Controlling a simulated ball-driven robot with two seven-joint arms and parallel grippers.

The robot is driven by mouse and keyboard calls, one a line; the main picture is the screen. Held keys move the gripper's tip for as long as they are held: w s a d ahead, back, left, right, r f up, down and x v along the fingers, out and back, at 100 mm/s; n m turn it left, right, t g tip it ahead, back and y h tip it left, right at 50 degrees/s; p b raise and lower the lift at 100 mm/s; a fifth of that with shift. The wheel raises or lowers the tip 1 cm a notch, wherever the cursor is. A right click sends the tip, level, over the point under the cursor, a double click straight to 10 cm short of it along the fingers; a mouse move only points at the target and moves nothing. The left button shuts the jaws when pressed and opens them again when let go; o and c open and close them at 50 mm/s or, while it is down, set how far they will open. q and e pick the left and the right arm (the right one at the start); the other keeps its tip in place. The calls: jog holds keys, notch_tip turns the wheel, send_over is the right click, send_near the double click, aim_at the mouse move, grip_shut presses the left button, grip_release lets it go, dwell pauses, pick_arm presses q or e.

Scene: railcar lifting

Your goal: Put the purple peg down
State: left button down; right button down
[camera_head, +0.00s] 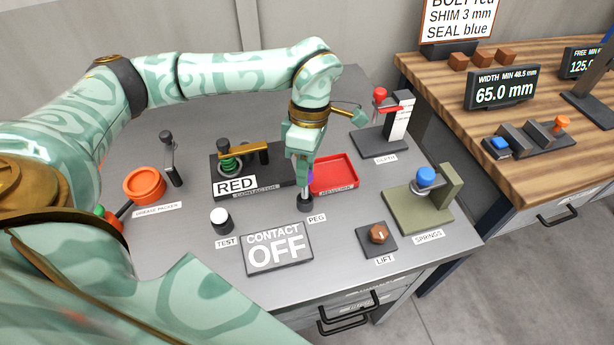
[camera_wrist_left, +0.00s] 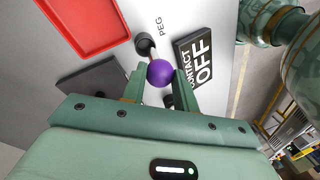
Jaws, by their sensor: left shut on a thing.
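The purple peg (camera_wrist_left: 160,73) shows its round purple head between the two fingers of my left gripper (camera_wrist_left: 156,82) in the left wrist view. In the head view, only a sliver of the purple peg (camera_head: 311,174) shows beside the fingers. My left gripper (camera_head: 307,178) points down and is shut on the peg. The black round holder (camera_head: 305,202) by the PEG label stands just below the fingers. It also shows in the left wrist view (camera_wrist_left: 145,43), with the peg's shaft running toward it. I cannot tell whether the shaft tip is inside. My right gripper is not in view.
The red tray (camera_head: 335,176) lies close behind and right of the gripper. The contactor (camera_head: 232,165) stands behind left. The CONTACT OFF sign (camera_head: 276,248) and white TEST button (camera_head: 220,216) are in front. The LIFT knob (camera_head: 378,234) and spring stand (camera_head: 425,205) are right.

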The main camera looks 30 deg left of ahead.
pick_arm(q)
jog(key=shift+w+a+f, duration=0.1)
jog(key=shift+w+f, duration=0.15)
jog(key=shift+f, duration=0.15)
jog(key=shift+w+f+b, duration=0.1)
jog(key=shift+f+b, duration=0.25)
jog(key=shift+f, duration=1.2)
jog(key=shift+f, duration=0.2)
jog(key=c, duration=1.1)
grip_release()
jog(key=p+v, duration=0.2)
jog(key=v, duration=1)
jog(key=shift+r, duration=0.2)
